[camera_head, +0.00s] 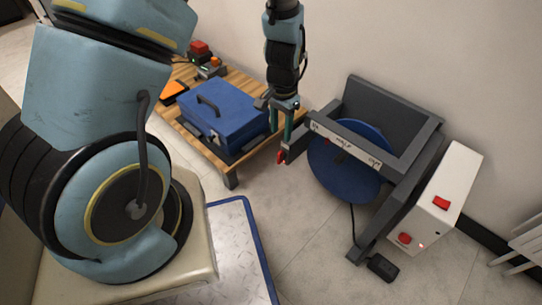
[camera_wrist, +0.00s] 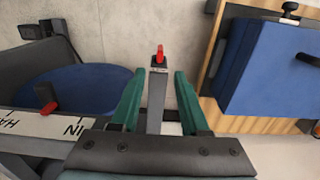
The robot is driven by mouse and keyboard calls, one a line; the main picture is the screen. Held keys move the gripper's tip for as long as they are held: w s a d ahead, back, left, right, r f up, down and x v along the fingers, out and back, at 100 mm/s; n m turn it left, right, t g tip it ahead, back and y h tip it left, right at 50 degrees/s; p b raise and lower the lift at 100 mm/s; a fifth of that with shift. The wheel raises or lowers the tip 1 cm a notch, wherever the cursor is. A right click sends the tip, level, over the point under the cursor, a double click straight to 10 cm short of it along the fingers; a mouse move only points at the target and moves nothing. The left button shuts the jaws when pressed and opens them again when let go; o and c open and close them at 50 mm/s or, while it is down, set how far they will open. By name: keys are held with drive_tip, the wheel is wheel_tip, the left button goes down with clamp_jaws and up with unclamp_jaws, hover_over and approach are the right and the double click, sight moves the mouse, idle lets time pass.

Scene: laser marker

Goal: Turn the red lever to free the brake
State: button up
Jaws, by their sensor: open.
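A red lever tip (camera_head: 281,157) shows at the left front corner of a dark grey frame (camera_head: 432,137). In the wrist view a red tip (camera_wrist: 160,54) stands at the far end of a grey bar (camera_wrist: 157,98). My gripper (camera_head: 281,128) points down above the frame's left end. In the wrist view my gripper (camera_wrist: 158,88) is open, with one green finger on each side of the grey bar. I cannot tell how far below the fingers the bar lies. A second red knob (camera_wrist: 45,93) is at the left, by the lettered white strip (camera_wrist: 60,128).
A blue disc (camera_head: 345,182) sits within the frame. A wooden table (camera_head: 229,171) with a blue case (camera_head: 222,112) stands close on the left. A white box with red buttons (camera_head: 441,190) is at the right, and a black pedal (camera_head: 383,267) lies on the floor.

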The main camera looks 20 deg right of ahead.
sight(280, 152)
wheel_tip(280, 152, down, 10)
drive_tip(key=b, duration=0.4)
drive_tip(key=shift+f, duration=0.1)
clamp_jaws()
idle(0.3)
